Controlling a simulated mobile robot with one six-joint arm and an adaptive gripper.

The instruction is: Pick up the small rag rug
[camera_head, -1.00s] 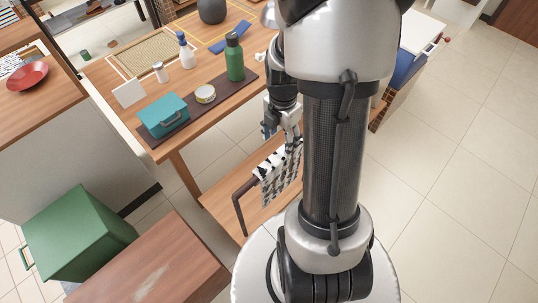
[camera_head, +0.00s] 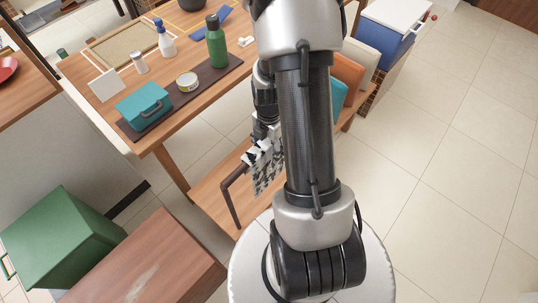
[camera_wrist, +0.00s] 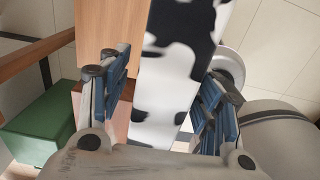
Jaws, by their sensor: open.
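A black-and-white patterned cloth (camera_head: 268,179), the only rug-like thing in view, hangs by the dark arm rail of the wooden bench. My gripper (camera_head: 263,146) is at its upper part, pointing down. In the wrist view the cloth (camera_wrist: 165,98) is white with black blotches and runs up between the spread blue-padded fingers of my gripper (camera_wrist: 162,95). The jaws are open, with a gap to the left finger; contact with the right finger is unclear. My arm hides part of the bench behind the cloth.
The bench's dark rail (camera_head: 232,198) stands close left of the cloth. A wooden table (camera_head: 165,140) with a teal box (camera_head: 143,106) and green bottle (camera_head: 216,45) is beyond. A green box (camera_head: 62,235) and a brown wooden top (camera_head: 150,268) are at left. Floor at right is clear.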

